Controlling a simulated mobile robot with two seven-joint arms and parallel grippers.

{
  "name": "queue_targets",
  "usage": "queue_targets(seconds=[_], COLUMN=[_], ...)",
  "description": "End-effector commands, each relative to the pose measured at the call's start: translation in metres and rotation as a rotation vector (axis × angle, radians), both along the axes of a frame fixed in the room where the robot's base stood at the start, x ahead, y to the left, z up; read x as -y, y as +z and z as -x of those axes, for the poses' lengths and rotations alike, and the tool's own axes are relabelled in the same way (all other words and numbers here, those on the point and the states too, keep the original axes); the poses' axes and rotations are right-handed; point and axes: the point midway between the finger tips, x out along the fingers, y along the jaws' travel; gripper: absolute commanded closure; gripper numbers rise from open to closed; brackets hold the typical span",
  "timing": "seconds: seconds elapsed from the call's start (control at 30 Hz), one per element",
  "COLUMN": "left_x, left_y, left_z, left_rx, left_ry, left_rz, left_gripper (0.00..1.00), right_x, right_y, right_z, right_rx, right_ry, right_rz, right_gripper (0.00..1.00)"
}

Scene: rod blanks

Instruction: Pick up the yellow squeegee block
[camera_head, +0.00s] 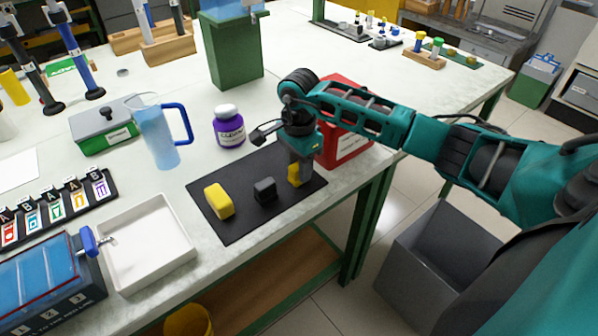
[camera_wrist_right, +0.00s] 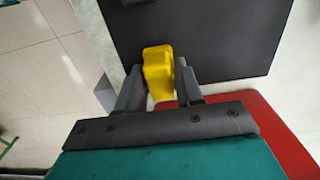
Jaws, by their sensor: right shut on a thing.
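The yellow squeegee block (camera_head: 294,174) is at the right part of a black mat (camera_head: 240,222), partly hidden by my right gripper (camera_head: 301,172). In the right wrist view the block (camera_wrist_right: 158,70) sits between the two dark fingers of my right gripper (camera_wrist_right: 160,88), which is shut on it. I cannot tell whether the block touches the mat. A second yellow block (camera_head: 218,201) lies at the mat's left, and a dark grey block (camera_head: 265,190) lies between the two. My left gripper is not in view.
A red box (camera_head: 346,145) stands close beside my right gripper. A purple jar (camera_head: 229,127) and a blue pitcher (camera_head: 158,135) stand behind the mat. A white tray (camera_head: 185,250) lies to its left. The table's front edge is near.

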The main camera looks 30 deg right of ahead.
Motion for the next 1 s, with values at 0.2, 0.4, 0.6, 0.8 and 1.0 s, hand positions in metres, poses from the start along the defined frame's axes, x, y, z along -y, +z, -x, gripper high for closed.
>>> queue_targets(seconds=[0.2, 0.4, 0.6, 0.8, 1.0], left_x=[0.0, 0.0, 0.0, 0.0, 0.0], left_y=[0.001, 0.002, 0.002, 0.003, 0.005], left_z=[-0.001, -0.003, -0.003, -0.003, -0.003], left_rx=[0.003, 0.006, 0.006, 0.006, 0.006], left_ry=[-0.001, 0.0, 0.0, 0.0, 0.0], left_rz=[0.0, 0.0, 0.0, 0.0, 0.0], left_gripper=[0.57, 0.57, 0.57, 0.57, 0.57], right_x=[0.0, 0.0, 0.0, 0.001, 0.001], right_y=[0.0, 0.0, 0.009, 0.042, 0.099], right_z=[0.0, 0.0, -0.001, -0.002, -0.002], right_rx=[0.0, 0.0, 0.003, 0.006, 0.009], right_ry=[0.0, 0.0, 0.0, 0.001, 0.0], right_rz=[0.0, 0.0, 0.001, 0.002, 0.001], right_gripper=[0.99, 0.99, 0.99, 0.99, 0.99])
